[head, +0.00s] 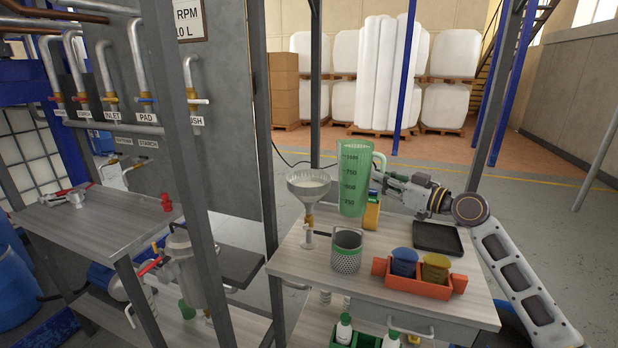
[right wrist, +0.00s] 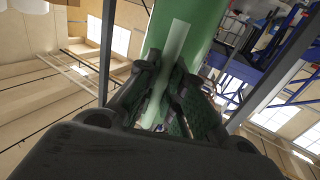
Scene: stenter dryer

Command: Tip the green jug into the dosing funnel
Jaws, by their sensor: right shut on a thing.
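The green jug (head: 354,170), translucent with level marks, is upright just right of the dosing funnel (head: 308,188). My right gripper (head: 382,178) comes in from the right and is shut on the jug's handle. In the right wrist view its fingers (right wrist: 166,85) close on the handle, with the green jug wall (right wrist: 198,35) behind. I cannot tell whether the jug's base touches the bench. My left gripper is not in view.
A yellow item (head: 371,214) sits beside the jug's base. A grey post (head: 190,170) rises at left.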

